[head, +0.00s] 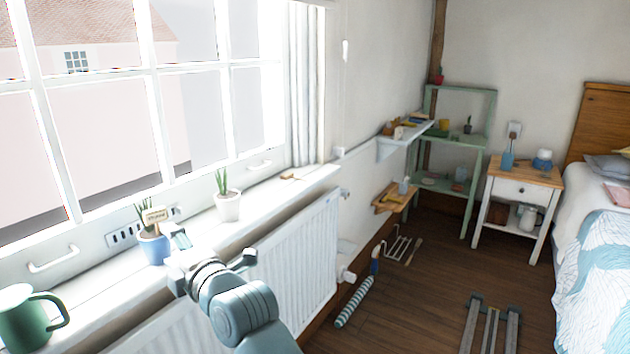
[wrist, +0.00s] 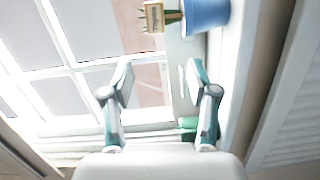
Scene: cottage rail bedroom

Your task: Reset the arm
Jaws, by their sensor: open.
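My gripper (head: 212,252) is above the windowsill edge, near the radiator, in the head view. In the wrist view its two fingers (wrist: 160,72) stand apart with nothing held between them. A blue pot (head: 154,248) with a plant and a small sign stands on the sill, just left of the gripper. In the wrist view the blue pot (wrist: 206,14) and its sign (wrist: 154,17) show beyond the fingertips. I cannot tell the exact gap between fingers and pot.
A white pot (head: 228,206) with a plant stands farther along the sill. A green mug (head: 22,318) is at the near left. The radiator (head: 298,258) is below the sill. A bedside table (head: 517,190) and bed (head: 592,260) are at right.

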